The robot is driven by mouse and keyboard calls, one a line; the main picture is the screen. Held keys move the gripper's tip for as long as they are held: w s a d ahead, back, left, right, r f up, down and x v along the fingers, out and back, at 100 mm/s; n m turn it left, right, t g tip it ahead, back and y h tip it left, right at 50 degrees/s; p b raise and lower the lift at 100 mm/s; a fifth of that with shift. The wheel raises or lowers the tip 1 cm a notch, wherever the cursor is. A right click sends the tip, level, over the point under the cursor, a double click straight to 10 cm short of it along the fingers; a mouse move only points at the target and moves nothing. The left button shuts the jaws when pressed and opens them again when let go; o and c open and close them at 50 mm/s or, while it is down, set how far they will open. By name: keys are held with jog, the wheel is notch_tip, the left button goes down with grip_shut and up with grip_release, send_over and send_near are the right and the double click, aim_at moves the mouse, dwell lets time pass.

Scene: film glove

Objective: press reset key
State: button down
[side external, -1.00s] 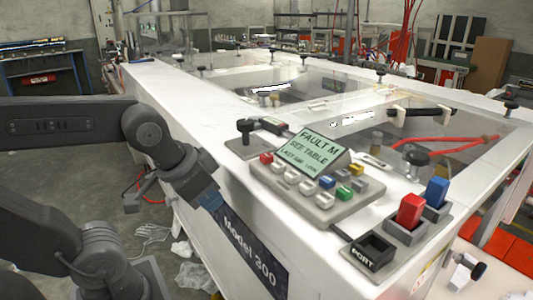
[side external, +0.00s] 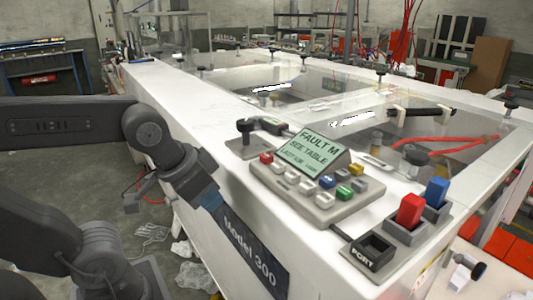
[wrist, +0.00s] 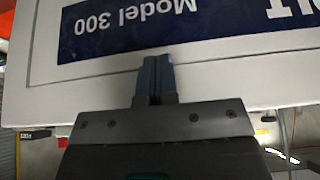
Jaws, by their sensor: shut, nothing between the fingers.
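A grey control box (side external: 318,207) sits on the white machine top, with a green display (side external: 311,148) that reads "FAULT M SEE TABLE" above a smaller line I cannot make out. Its keys include a red key (side external: 266,158), a blue key (side external: 327,181), a green key (side external: 343,192), a yellow key (side external: 356,169) and several pale keys. No label reading reset is legible. My gripper (side external: 212,202) is at the machine's front side, left of and below the box. In the wrist view its blue fingers (wrist: 155,77) are together and empty, over the white panel by the "Model 300" plate (wrist: 130,28).
Right of the box stand a red block (side external: 410,209) and a blue block (side external: 437,192) in grey holders, with a black PORT socket (side external: 373,250) in front. A black knob (side external: 245,130) stands at the box's left. Clear machine top lies farther left.

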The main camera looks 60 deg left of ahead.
notch_tip(320, 180, up, 25)
jog(key=m+t+y, duration=0.1)
jog(key=m+t, duration=0.3)
jog(key=m, duration=0.4)
send_over(268, 157)
notch_tip(268, 157, down, 3)
jog(key=shift+f, duration=0.8)
jog(key=shift+f, duration=0.1)
jog(key=shift+f, duration=4.3)
jog(key=shift+f, duration=0.15)
jog(key=shift+f, duration=0.25)
